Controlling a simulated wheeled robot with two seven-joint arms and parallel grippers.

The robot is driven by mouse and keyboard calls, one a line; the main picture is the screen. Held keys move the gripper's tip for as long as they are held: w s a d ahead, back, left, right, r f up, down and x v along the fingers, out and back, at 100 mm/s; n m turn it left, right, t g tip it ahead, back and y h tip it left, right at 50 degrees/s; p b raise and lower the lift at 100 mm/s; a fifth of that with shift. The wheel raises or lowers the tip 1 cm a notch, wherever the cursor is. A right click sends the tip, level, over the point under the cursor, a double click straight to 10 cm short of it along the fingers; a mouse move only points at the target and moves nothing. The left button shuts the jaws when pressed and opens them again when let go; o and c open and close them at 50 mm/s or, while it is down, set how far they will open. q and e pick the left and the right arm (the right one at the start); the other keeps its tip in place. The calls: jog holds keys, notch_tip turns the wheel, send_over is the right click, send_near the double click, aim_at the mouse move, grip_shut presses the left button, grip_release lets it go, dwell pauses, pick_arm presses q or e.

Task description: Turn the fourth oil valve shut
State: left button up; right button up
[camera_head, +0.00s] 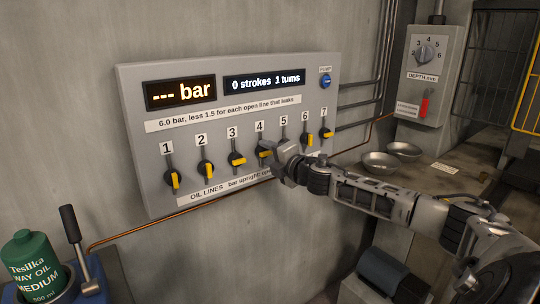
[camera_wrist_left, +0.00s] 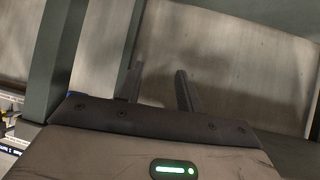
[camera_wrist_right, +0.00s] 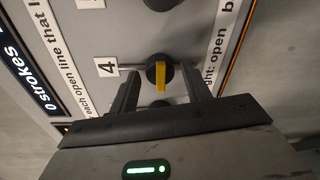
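The fourth oil valve is a black round knob with a yellow bar, beside the "4" label. In the right wrist view the valve (camera_wrist_right: 159,74) sits between the fingertips of my right gripper (camera_wrist_right: 162,80). The fingers are apart, with visible gaps to the knob on both sides. Its bar lies crosswise to the line toward its label. In the head view the valve (camera_head: 264,152) is partly hidden by my right gripper (camera_head: 276,155). My left gripper (camera_wrist_left: 159,85) is open and empty in the left wrist view, and out of the head view.
The grey panel (camera_head: 135,100) carries several numbered valves; 1, 2 and 6 look upright, 3 and 7 sideways, 5 is mostly hidden. Displays read "--- bar" and "0 strokes 1 turns". A green oil can (camera_head: 35,262) stands lower left; metal bowls (camera_head: 381,162) lie right.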

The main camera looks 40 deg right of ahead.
jog(key=shift+s, duration=0.1)
jog(key=shift+s+f+b, duration=0.15)
jog(key=shift+s+b, duration=0.2)
jog(key=shift+s, duration=0.2)
jog(key=s+b, duration=0.1)
jog(key=s, duration=0.1)
jog(key=shift+s+a, duration=0.1)
jog(key=shift+s, duration=0.2)
jog(key=p, duration=0.3)
send_near(268, 155)
jog(key=s, duration=0.6)
pick_arm(q)
jog(key=shift+a+r, duration=0.1)
jog(key=shift+r, duration=0.35)
pick_arm(e)
jog(key=shift+s+a+r, duration=0.45)
jog(key=shift+a, duration=0.05)
pick_arm(q)
jog(key=shift+s+a+f, duration=0.1)
jog(key=shift+s+f, duration=0.05)
